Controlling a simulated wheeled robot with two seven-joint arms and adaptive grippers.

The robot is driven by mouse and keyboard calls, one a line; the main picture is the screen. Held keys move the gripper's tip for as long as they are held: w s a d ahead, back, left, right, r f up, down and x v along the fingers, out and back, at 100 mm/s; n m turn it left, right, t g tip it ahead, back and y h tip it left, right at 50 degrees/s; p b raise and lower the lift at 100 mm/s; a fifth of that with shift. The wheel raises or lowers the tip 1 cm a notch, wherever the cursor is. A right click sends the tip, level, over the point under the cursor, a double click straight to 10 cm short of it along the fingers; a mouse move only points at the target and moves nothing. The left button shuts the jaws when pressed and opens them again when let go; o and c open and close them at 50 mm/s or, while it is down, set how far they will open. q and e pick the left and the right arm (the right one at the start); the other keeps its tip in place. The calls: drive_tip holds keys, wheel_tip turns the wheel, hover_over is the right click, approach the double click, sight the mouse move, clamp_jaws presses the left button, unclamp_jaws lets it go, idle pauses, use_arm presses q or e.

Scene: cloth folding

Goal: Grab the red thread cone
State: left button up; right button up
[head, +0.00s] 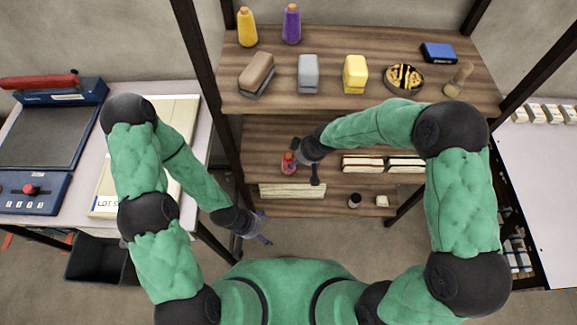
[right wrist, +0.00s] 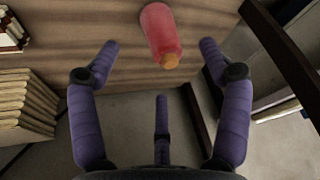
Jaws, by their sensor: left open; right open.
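The red thread cone (head: 288,163) stands on the middle wooden shelf (head: 262,135), just left of my right gripper (head: 309,165). In the right wrist view the red cone (right wrist: 162,35) has an orange tip and lies ahead of the open fingers of my right gripper (right wrist: 160,62), roughly between them. The fingers look apart from the cone and hold nothing. My left gripper (head: 262,228) is open and empty, low in front of the shelf unit on the left side.
The upper shelf (head: 320,45) holds a yellow cone (head: 246,27), a purple cone (head: 291,24), blocks and a bowl (head: 404,78). A dark shelf post (head: 205,85) stands left of the cone. White tables flank the shelf.

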sight(289, 162)
drive_tip(key=b+x, duration=0.1)
drive_tip(key=x, duration=0.2)
drive_tip(key=b+x, duration=0.2)
drive_tip(key=x, duration=0.2)
drive_tip(key=w+b+x, duration=0.1)
drive_tip(key=b+x, duration=0.1)
drive_tip(key=x, duration=0.2)
drive_tip(key=shift+w+a+r, duration=0.1)
drive_tip(key=shift+a+r, duration=0.05)
drive_tip(key=shift+a, duration=0.05)
use_arm(q)
wheel_tip(289, 162, down, 6)
drive_tip(key=shift+w+r, duration=0.1)
drive_tip(key=shift+r, duration=0.1)
use_arm(e)
drive_tip(key=shift+r, duration=0.1)
drive_tip(key=c, duration=1.3)
